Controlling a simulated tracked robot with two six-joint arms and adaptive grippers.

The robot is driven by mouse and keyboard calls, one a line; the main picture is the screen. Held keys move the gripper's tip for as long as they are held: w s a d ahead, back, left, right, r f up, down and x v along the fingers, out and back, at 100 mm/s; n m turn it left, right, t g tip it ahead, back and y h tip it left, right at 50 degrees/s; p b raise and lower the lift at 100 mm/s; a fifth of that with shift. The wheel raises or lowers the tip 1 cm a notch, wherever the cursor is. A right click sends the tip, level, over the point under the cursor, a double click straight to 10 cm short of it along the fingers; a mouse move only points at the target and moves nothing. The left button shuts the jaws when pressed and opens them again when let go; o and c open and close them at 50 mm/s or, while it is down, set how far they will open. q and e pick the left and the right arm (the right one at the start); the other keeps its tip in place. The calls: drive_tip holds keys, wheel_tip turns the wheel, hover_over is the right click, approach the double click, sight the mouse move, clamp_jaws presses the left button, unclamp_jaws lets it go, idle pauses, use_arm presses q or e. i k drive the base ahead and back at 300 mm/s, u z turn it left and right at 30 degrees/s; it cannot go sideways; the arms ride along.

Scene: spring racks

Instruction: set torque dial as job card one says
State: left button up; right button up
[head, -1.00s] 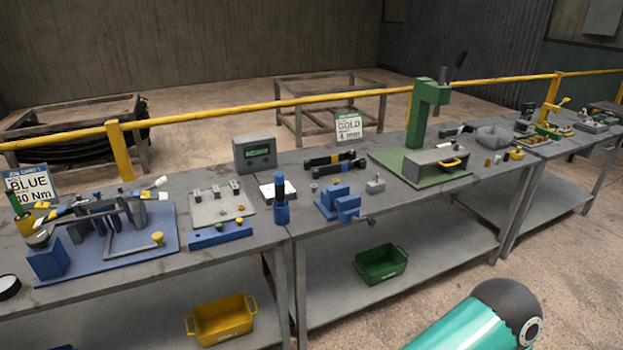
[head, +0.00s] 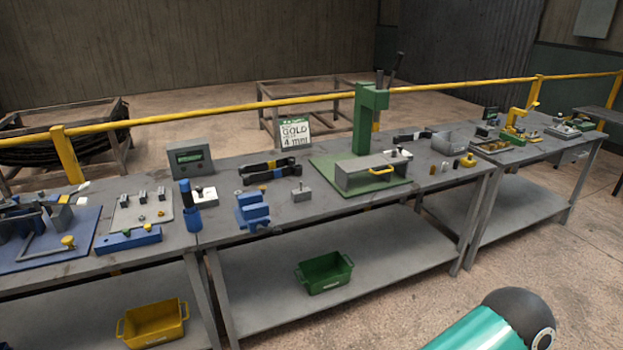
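The job card reading BLUE is out of view now; a green-topped card reading GOLD 4 mm (head: 295,132) stands at the back of the bench. A grey box with a green display (head: 190,158) stands at the back left of the bench; its text is too small to read. A blue fixture on a blue plate (head: 40,240) is cut by the left edge, with a yellow knob (head: 68,241) near its front. I cannot tell which part is the torque dial. Neither gripper shows.
A blue vise (head: 252,210) sits near the front edge. Yellow (head: 154,324) and green (head: 324,272) bins are on the lower shelf. A yellow rail (head: 215,109) runs behind.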

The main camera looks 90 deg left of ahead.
sight(200, 189)
drive_tip(key=z, duration=0.65)
drive_tip(key=i, duration=0.2)
drive_tip(key=u, duration=2.85)
drive_tip(key=i, duration=0.25)
drive_tip(key=u, duration=2.5)
drive_tip(key=i, duration=1.15)
drive_tip(key=z, duration=0.65)
